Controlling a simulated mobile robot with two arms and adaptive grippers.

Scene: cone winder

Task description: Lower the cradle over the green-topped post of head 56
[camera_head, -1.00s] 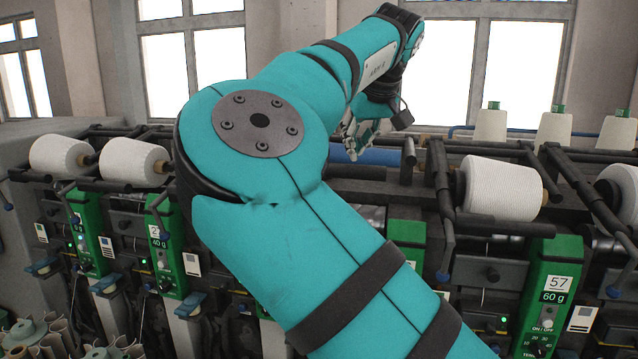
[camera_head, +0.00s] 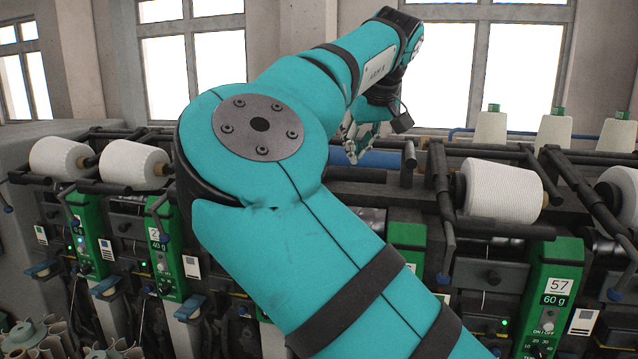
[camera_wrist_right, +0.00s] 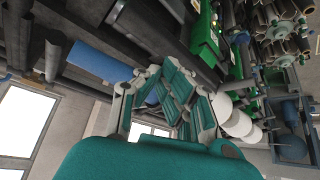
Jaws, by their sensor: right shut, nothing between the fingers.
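My right arm crosses the middle of the head view, and its right gripper (camera_head: 352,150) hangs past the bend, beside a blue roller (camera_head: 378,159). The gripper is shut and empty. In the right wrist view its fingers (camera_wrist_right: 160,92) show close, with the blue roller (camera_wrist_right: 95,62) to their left. A dark bar (camera_head: 408,160) stands just right of the gripper in the head view; I cannot tell whether it is part of the cradle of head 56. A green panel (camera_head: 406,238), left of head 57, is partly hidden by my arm. Its number does not show. My left gripper is not in view.
Head 57 (camera_head: 550,290) is at the right, with a white cone (camera_head: 502,190) above it. More heads and white cones (camera_head: 60,157) line the left. Cones with green tops (camera_head: 556,130) stand behind. My arm hides the middle of the machine.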

